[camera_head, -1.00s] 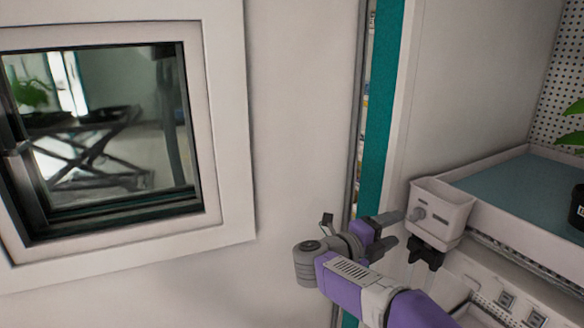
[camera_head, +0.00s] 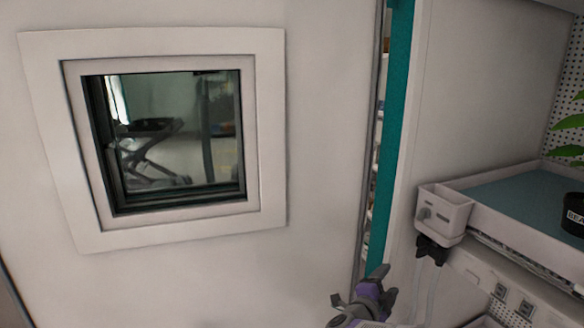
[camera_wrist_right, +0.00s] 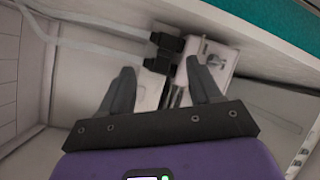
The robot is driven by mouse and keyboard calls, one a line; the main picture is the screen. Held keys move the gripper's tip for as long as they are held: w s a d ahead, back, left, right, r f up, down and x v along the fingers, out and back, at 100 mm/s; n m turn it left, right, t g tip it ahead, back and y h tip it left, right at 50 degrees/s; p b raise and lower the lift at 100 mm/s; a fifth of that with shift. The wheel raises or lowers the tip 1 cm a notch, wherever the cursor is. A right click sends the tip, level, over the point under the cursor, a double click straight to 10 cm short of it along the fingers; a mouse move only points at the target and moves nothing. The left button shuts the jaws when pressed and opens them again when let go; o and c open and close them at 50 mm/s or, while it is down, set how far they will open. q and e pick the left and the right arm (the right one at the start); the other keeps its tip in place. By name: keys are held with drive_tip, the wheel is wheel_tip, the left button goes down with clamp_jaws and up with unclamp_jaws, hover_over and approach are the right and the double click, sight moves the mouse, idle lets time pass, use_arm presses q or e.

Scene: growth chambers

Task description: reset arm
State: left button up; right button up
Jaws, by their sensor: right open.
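My right gripper (camera_head: 385,290) is at the bottom of the head view, right of centre, below and left of the small white box on the shelf's corner. In the right wrist view its two dark fingers (camera_wrist_right: 165,90) stand apart with nothing held between them. The white box (camera_head: 444,213) has a grey knob on its front and a black fitting below it. It also shows in the wrist view (camera_wrist_right: 215,62), beyond the fingertips; I cannot tell how far off. My left gripper is not in view.
A shelf tray with a blue-green surface (camera_head: 515,205) is at the right, holding a black pot (camera_head: 574,214) with a leafy plant. A framed window (camera_head: 268,150) is in the pale wall at left. A teal post (camera_head: 393,130) stands between wall and chamber.

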drive_tip(key=s+a+f+n+g+y+p, duration=0.1)
drive_tip(key=s+a+f+n+y, duration=0.25)
drive_tip(key=f, duration=0.55)
drive_tip(key=s+a+f+n+g+y, duration=0.1)
drive_tip(key=s+a+f+n+y, duration=0.2)
drive_tip(key=f, duration=0.6)
drive_tip(key=s+a+f+n+g+y+p, duration=0.1)
drive_tip(key=s+f+n+g+y, duration=0.25)
drive_tip(key=f, duration=0.55)
drive_tip(key=s+a+f+n+g+y, duration=0.2)
drive_tip(key=s+f, duration=0.1)
drive_tip(key=s, duration=0.5)
drive_tip(key=s+a+f+n+g+y+p, duration=0.1)
drive_tip(key=s+a+f+n+g+y, duration=0.1)
drive_tip(key=s, duration=0.6)
drive_tip(key=s+a+f+n+g+y, duration=0.1)
drive_tip(key=s+a+f+n+g, duration=0.2)
drive_tip(key=s, duration=0.6)
wheel_tip(320, 180, down, 3)
drive_tip(key=shift+a+r+n+y, duration=0.2)
drive_tip(key=shift+n+y, duration=0.2)
